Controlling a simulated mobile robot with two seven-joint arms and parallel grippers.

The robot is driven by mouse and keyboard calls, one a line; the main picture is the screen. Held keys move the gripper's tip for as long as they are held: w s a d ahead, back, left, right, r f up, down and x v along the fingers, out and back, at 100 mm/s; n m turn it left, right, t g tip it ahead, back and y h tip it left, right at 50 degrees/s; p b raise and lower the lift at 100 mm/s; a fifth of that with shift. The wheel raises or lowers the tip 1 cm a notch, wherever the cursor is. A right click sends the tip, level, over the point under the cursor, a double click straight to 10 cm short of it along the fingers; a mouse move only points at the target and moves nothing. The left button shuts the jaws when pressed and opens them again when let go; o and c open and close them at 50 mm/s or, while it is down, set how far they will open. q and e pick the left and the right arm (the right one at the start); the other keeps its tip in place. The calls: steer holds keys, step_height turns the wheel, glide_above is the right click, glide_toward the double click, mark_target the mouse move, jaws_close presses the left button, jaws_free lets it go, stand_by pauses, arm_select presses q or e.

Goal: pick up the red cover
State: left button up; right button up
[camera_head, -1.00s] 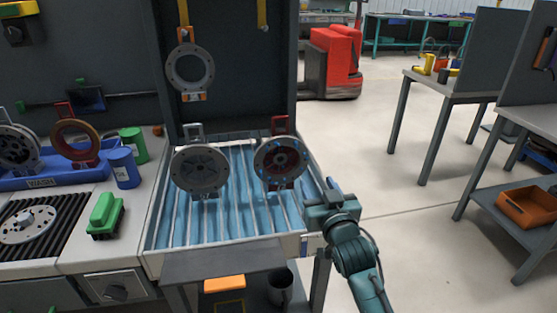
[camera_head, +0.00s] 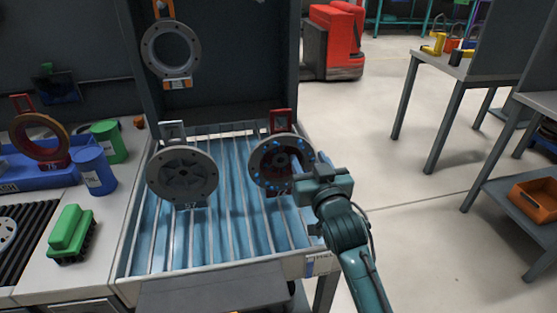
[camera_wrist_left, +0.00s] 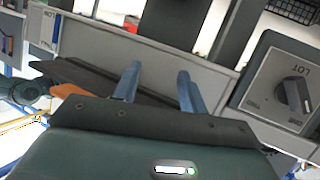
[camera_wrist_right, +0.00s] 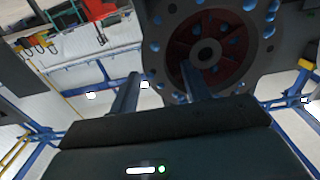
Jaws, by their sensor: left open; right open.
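The red cover (camera_head: 267,165), a grey flanged disc with a red centre, blue-marked holes and a red hanger tab on top, stands at the right of the slatted blue rack. My open right gripper (camera_wrist_right: 158,78) is empty beside it. In the head view the gripper overlaps the disc's lower right edge; contact cannot be told. In the right wrist view the red cover (camera_wrist_right: 205,30) fills the upper middle, with one fingertip in front of its face. My left gripper (camera_wrist_left: 158,72) shows only in its wrist view, open and empty, facing a grey front panel.
A grey disc (camera_head: 181,176) stands left of the red cover on the rack (camera_head: 225,212). A grey ring (camera_head: 148,58) hangs above. A green brush (camera_head: 70,230) and blue and green cans stand left. The floor right of the rack is open. A knob (camera_wrist_left: 290,92) shows beside my left gripper.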

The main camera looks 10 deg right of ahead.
steer(key=shift+w, duration=0.2)
steer(key=shift+s+r, duration=0.1)
steer(key=shift+s, duration=0.1)
steer(key=c, duration=0.9)
steer(key=shift+r, duration=0.2)
jaws_close()
